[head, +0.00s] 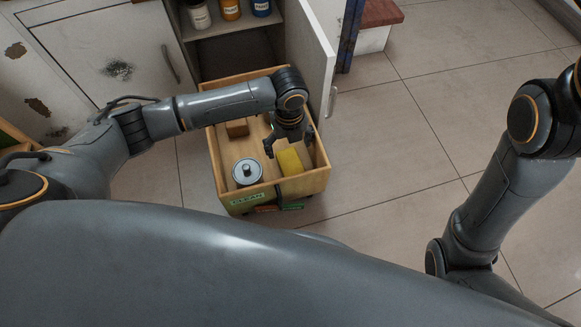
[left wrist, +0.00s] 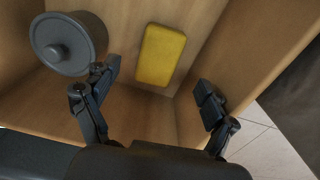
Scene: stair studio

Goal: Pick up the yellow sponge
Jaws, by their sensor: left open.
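The yellow sponge (head: 290,162) lies inside a wooden crate (head: 222,172) on the floor, near the crate's right side. My left gripper (head: 289,143) is over the crate, just beyond the sponge in the head view. Its fingers (left wrist: 158,88) are spread apart with nothing between them. I cannot tell the exact height of the gripper above the sponge. The right arm shows at the right, but its gripper is out of view.
A grey lidded pot (head: 247,171) stands in the crate left of the sponge, and a brown block (head: 237,128) lies farther back. The crate's walls surround the sponge. An open cabinet door (head: 312,60) stands behind the crate. Tiled floor (head: 400,140) is clear to the right.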

